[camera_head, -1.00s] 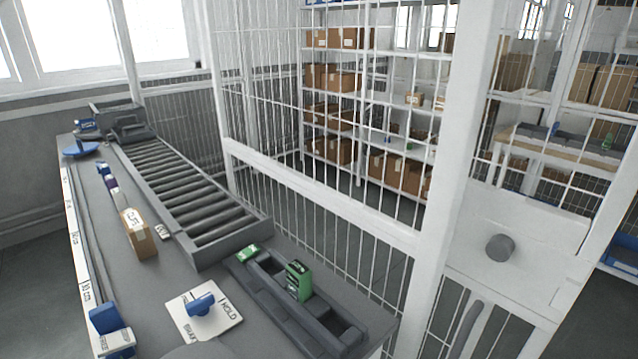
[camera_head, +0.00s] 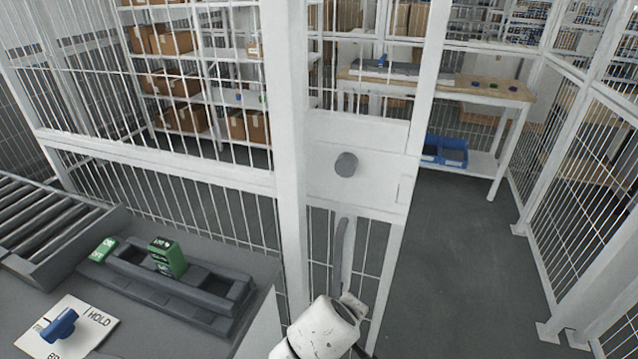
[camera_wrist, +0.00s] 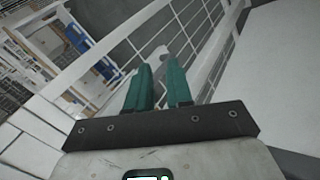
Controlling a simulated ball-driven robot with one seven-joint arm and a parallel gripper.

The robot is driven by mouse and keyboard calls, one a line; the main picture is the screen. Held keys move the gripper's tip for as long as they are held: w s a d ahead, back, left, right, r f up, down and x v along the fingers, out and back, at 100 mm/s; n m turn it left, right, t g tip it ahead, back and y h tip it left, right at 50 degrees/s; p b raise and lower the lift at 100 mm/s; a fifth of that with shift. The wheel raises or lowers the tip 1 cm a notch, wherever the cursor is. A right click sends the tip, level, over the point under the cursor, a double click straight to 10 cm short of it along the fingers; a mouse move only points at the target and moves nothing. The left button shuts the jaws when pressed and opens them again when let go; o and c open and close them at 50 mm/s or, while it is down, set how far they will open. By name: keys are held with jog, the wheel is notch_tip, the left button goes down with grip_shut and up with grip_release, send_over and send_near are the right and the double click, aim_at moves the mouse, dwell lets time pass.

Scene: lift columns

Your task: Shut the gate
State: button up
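The gate (camera_head: 378,192) is a narrow white barred panel beside a thick white post in the head view. It carries a white plate with a round grey knob (camera_head: 346,165), and a curved grey upright handle (camera_head: 343,255) below. An open gap with bare floor shows right of its free edge, so it looks open. My white arm end covers the gate's foot, and my gripper cannot be made out there. In the wrist view my gripper (camera_wrist: 160,68) has two teal fingers apart, nothing clearly between them, with white bars and rails beyond.
A bench (camera_head: 60,285) with rollers, a green-block fixture (camera_head: 166,258) and a blue HOLD switch (camera_head: 58,326) is at left. Behind the mesh are shelves of boxes and a wood-topped table (camera_head: 470,92) with blue bins (camera_head: 444,150) below. Floor (camera_head: 470,270) right of the gate is clear.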

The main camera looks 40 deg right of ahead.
jog(key=w+r+h, duration=0.2)
jog(key=w+r, duration=0.2)
jog(key=w+r+t+h+b, duration=0.1)
jog(key=w+r+h, duration=0.1)
jog(key=w+r, duration=0.1)
jog(key=shift+w+d+r+n, duration=0.1)
jog(key=shift+w+r+n, duration=0.25)
jog(key=shift+r, duration=0.25)
jog(key=shift+c, duration=1.4)
jog(key=w+r+h, duration=0.2)
jog(key=r, duration=0.2)
jog(key=w+a+r+t+h, duration=0.1)
jog(key=w+r+h, duration=0.1)
jog(key=r, duration=0.3)
jog(key=w+a+r+h, duration=0.1)
jog(key=w+r+h, duration=0.1)
jog(key=r, duration=0.2)
jog(key=shift+a+r+t+b, duration=0.25)
jog(key=shift+r+t+b, duration=0.05)
jog(key=shift+r+b, duration=0.1)
grip_shut()
jog(key=p, duration=0.2)
send_near(323, 179)
jog(key=s+d+r, duration=0.1)
jog(key=d+r, duration=0.3)
jog(key=d, duration=0.1)
jog(key=shift+d+f, duration=0.1)
jog(key=shift+d, duration=0.1)
jog(key=shift+s+d, duration=0.1)
